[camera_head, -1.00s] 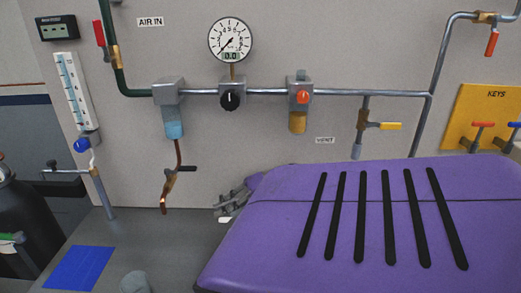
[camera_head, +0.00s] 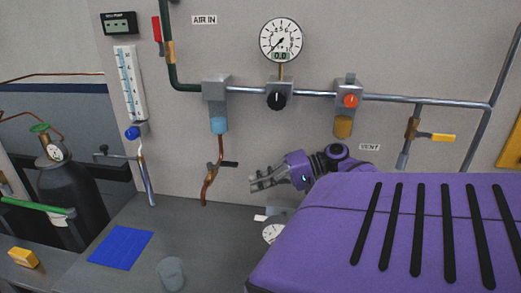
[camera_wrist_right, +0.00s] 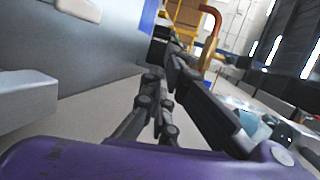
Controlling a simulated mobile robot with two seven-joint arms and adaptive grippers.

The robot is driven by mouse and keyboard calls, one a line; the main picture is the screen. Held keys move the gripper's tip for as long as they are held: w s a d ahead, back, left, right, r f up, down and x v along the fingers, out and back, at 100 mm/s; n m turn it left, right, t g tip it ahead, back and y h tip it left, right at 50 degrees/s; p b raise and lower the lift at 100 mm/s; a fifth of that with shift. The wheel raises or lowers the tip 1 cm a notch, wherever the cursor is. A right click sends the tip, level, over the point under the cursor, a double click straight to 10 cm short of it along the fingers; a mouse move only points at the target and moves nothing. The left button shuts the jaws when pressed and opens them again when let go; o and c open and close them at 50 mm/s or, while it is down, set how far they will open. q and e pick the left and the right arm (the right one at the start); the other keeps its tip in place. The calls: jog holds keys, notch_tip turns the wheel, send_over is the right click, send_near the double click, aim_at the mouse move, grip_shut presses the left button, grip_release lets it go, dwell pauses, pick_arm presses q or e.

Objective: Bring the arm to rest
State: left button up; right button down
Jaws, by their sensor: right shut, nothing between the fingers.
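My right gripper (camera_head: 258,182) shows in the head view at the end of my purple arm. It is shut and empty. It points left, in front of the wall panel, below the black knob (camera_head: 277,100) and right of the copper pipe with a black lever (camera_head: 213,172). No contact with either shows. In the right wrist view its dark finger linkages fill the middle. A large purple part of my arm covers the lower right of the head view and hides the bench there. My left gripper is not in view.
A dial gauge (camera_head: 281,40), a red knob (camera_head: 351,100) and a yellow-handled valve (camera_head: 430,136) sit on the panel piping. On the bench are a blue mat (camera_head: 121,247), a grey cup (camera_head: 172,273) and a small dial (camera_head: 272,233). A dark cylinder (camera_head: 75,190) stands left.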

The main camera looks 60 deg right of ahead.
jog(key=shift+r, duration=0.7)
